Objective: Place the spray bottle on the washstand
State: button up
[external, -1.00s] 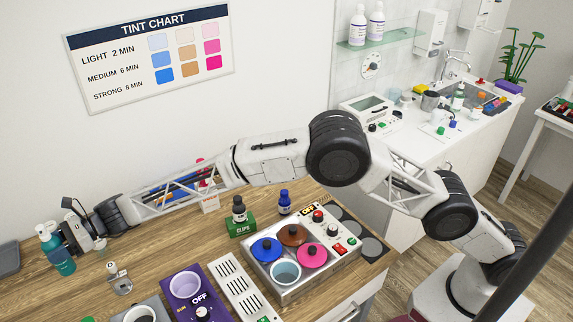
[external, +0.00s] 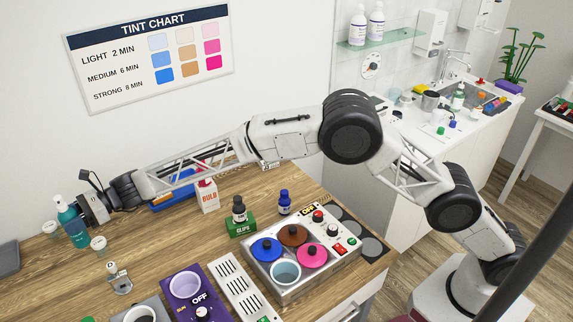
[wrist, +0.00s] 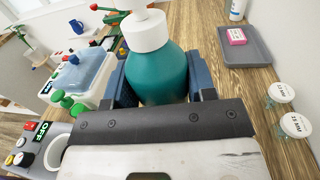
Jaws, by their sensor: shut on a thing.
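The spray bottle (external: 70,222), teal with a white top, is at the far left of the wooden table in the external view. In the wrist view the bottle (wrist: 163,75) stands between my two blue-grey fingers. My gripper (wrist: 161,88) is shut on its body; it also shows in the external view (external: 84,212). The bottle leans slightly in the external view and seems raised, though its base is hard to judge. The washstand (external: 408,150), a white counter with a sink, is at the right back, far from my gripper and partly behind my arm.
The washstand top holds a sink (external: 468,92), cups, a bottle and small coloured items. Lidded jars (external: 98,243) stand near the held bottle. A grey tray (wrist: 262,50) lies beyond.

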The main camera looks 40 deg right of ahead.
jog(key=w+d+r+m+t, duration=0.1)
jog(key=w+d+r, duration=0.35)
jog(key=d, duration=0.55)
jog(key=w+d+r+m+t, duration=0.1)
jog(key=w+d+r+t, duration=0.15)
jog(key=d+r, duration=0.45)
jog(key=w+d+r+m+t, duration=0.15)
jog(key=w+d, duration=0.25)
jog(key=d, duration=0.8)
jog(key=w+d+r+m+t+h, duration=0.1)
jog(key=d+r+m+t, duration=0.2)
jog(key=d, duration=1.2)
jog(key=w+d+r+m+t+h, duration=0.1)
jog(key=d+r+t, duration=0.25)
jog(key=d, duration=1.05)
jog(key=w+d+f+m+t+h, duration=0.2)
jog(key=w+d+f+t+h, duration=0.15)
jog(key=d+f, duration=0.8)
jog(key=w+d+f+m+t+h, duration=0.25)
jog(key=w+d+f, duration=0.25)
jog(key=d+f, duration=0.65)
jog(key=s+d+f+m+t+h, duration=0.2)
jog(key=d+f+m+h, duration=0.2)
jog(key=d+f, duration=1.6)
notch_tip(320, 180, down, 3)
jog(key=shift+d+f+h, duration=0.1)
jog(key=shift+d+h, duration=0.2)
jog(key=shift+d, duration=0.05)
